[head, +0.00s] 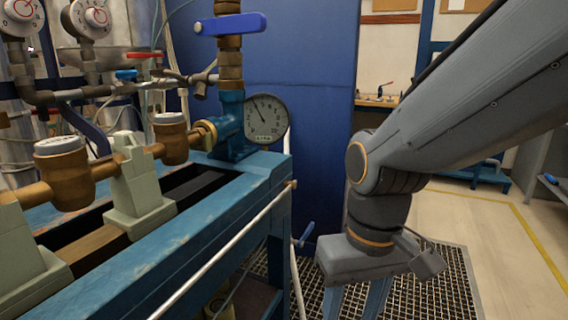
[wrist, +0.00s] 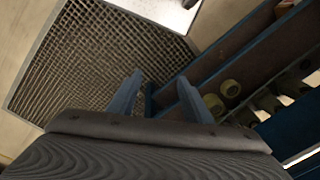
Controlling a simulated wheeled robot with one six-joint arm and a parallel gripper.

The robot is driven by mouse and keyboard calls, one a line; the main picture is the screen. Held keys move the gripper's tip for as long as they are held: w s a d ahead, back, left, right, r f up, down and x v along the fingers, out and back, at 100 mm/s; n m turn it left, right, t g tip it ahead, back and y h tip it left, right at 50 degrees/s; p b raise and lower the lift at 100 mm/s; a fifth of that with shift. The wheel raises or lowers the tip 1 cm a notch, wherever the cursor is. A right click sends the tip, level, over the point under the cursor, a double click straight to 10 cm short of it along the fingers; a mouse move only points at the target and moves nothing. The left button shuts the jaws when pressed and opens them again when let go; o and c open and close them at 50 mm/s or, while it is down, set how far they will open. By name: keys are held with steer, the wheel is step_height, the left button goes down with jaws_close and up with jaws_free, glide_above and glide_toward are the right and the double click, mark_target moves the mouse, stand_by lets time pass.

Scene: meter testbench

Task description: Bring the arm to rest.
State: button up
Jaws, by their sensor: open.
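My gripper (head: 357,300) points down at the lower right of the head view, over the floor grate and to the right of the blue test bench (head: 262,185). Its blue fingers run past the bottom edge of that view. In the wrist view my gripper (wrist: 160,98) shows two blue fingers spread apart, with nothing between them. It is open and empty. My grey arm reaches in from the upper right and bends down at the wrist.
A pressure gauge (head: 266,119), a blue-handled valve (head: 230,24) and brass meters (head: 64,172) stand on the bench. A white rail (head: 232,245) runs along its front. The floor grate (wrist: 95,55) lies below; open floor (head: 490,235) is at right.

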steer(key=d+r+m+p, duration=0.2)
steer(key=d+r+p, duration=0.7)
steer(key=p, duration=0.8)
steer(key=shift+r+m+h, duration=0.4)
steer(key=shift+r, duration=0.2)
